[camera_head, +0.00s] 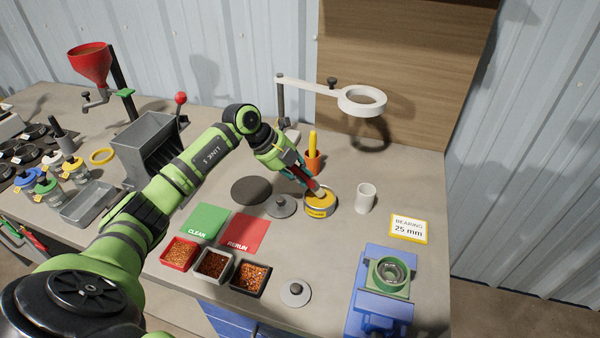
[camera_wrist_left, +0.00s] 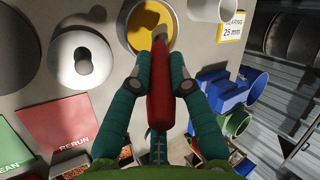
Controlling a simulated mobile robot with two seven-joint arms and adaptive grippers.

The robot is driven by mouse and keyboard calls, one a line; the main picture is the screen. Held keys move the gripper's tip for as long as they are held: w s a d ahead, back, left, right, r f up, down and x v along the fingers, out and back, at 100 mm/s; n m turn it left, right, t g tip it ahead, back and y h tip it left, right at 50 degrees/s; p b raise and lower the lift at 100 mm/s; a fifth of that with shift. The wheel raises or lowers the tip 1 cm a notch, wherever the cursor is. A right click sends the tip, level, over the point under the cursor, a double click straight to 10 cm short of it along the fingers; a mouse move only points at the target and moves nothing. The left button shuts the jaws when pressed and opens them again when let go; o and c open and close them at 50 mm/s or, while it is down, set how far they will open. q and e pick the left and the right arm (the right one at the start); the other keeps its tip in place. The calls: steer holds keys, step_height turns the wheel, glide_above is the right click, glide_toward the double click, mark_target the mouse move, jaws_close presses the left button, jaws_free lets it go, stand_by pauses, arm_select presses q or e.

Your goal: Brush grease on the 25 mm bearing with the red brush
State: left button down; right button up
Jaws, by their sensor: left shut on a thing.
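My left gripper (camera_head: 298,174) is shut on the red brush (camera_head: 313,187), with a finger on each side of its handle (camera_wrist_left: 158,90). The brush points down into the open tin of yellow grease (camera_head: 320,212), also at the top of the left wrist view (camera_wrist_left: 135,42). I cannot tell how deep the tip sits. My right gripper is not in view.
An orange cup (camera_head: 313,163) with a yellow-handled tool stands behind the tin. A white cup (camera_head: 365,198) is to its right, a grey knobbed lid (camera_head: 281,206) to its left. The magnifier ring (camera_head: 362,100) overhangs behind. Small trays (camera_head: 247,291) and another lid (camera_head: 295,293) lie in front.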

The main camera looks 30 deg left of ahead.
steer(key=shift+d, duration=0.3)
arm_select(q)
steer(key=shift+f+b, duration=0.4)
steer(key=shift+f, duration=0.25)
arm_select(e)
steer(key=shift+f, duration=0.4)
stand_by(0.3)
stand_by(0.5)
arm_select(q)
step_height(320, 180, up, 7)
steer(key=p, duration=0.6)
steer(key=shift+r, duration=0.15)
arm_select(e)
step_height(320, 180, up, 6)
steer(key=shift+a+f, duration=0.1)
arm_select(q)
steer(key=shift+d, duration=0.1)
